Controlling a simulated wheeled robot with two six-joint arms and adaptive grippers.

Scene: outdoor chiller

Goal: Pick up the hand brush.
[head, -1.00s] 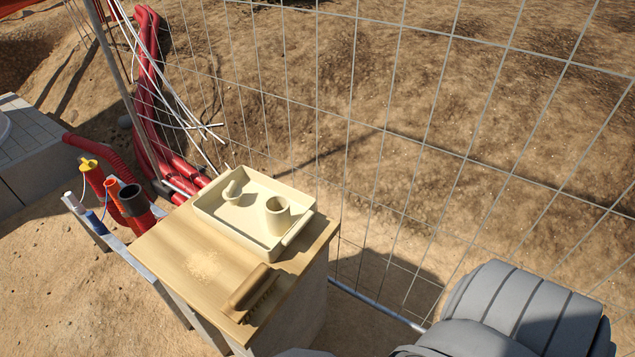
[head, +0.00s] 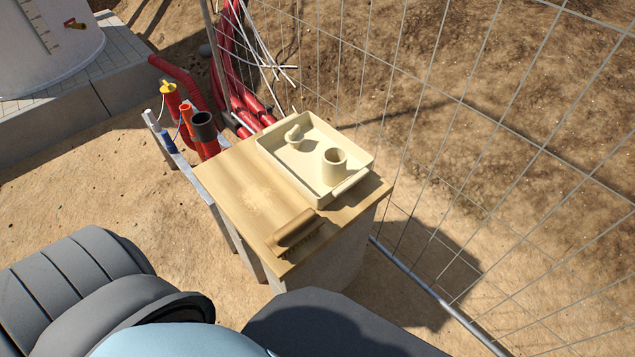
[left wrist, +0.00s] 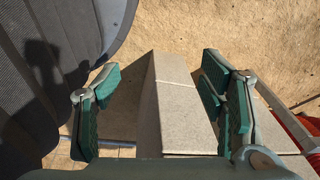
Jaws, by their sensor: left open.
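The hand brush (head: 294,232) has a wooden back and dark bristles. In the head view it lies on the front right part of a small wooden-topped stand (head: 226,183), near its front edge. My left gripper (left wrist: 160,95) shows in the left wrist view with its green-padded fingers wide apart and nothing between them. Pale stone blocks lie beyond the fingers, and the brush is not in that view. My left gripper's jaws do not show in the head view. My right gripper is not in view.
A cream tray (head: 268,153) with a cup (head: 334,166) and a small curved fitting (head: 294,137) stands behind the brush. Red and black pipes (head: 204,132) stand at the stand's left. A wire fence (head: 440,140) runs along the right. Sandy ground lies front left.

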